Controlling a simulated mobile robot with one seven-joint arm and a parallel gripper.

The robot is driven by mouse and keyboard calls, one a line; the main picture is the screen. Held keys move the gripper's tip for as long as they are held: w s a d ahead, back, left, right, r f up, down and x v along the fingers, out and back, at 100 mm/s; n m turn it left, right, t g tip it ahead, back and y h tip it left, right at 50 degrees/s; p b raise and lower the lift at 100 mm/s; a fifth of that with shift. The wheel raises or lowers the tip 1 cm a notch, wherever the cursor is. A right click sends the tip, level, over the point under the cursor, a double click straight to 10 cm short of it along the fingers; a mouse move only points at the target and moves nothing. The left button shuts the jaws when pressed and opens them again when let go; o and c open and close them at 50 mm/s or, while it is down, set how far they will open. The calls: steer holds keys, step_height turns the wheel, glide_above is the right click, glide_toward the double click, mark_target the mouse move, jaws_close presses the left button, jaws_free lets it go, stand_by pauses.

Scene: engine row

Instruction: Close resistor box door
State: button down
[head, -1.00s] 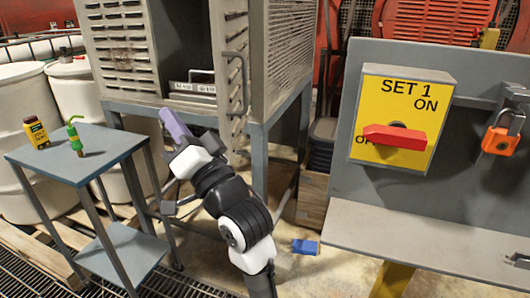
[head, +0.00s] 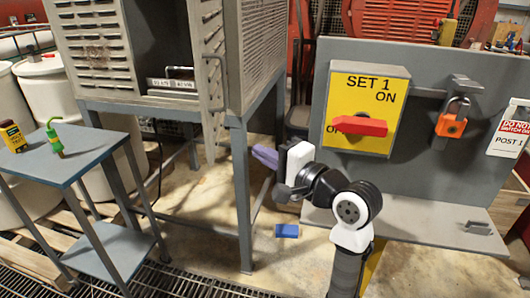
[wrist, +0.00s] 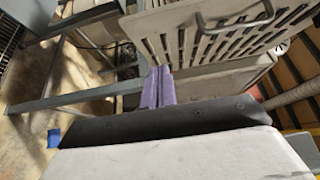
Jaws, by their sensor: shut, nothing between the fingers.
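The resistor box (head: 95,55) is a grey louvred cabinet on a blue-grey stand in the head view. Its slotted door (head: 212,75) stands open at the right of the front opening, seen nearly edge-on. In the wrist view, the door (wrist: 180,32) spans the top, with its bar handle (wrist: 236,20) on its face. My gripper (head: 264,156) is right of and below the door in the head view, beside the stand's right leg. Its purple fingers (wrist: 158,86) are shut and empty. They point toward the door's lower edge; I cannot tell whether they touch it.
A grey panel (head: 420,165) with a red-handled yellow switch plate (head: 365,90) stands right of my arm. A blue side table (head: 65,160) with small items is at left. A blue block (head: 287,230) lies on the floor. White barrels (head: 65,85) stand behind the table.

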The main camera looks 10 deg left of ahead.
mark_target(213, 137)
steer(key=a, duration=0.2)
steer(key=w+a+p, duration=0.1)
steer(key=a, duration=0.2)
steer(key=w+a+p, duration=0.1)
steer(key=a, duration=0.2)
steer(key=shift+w+a, duration=0.25)
steer(key=shift+s+a, duration=0.1)
steer(key=shift+a, duration=0.3)
steer(key=shift+a, duration=0.1)
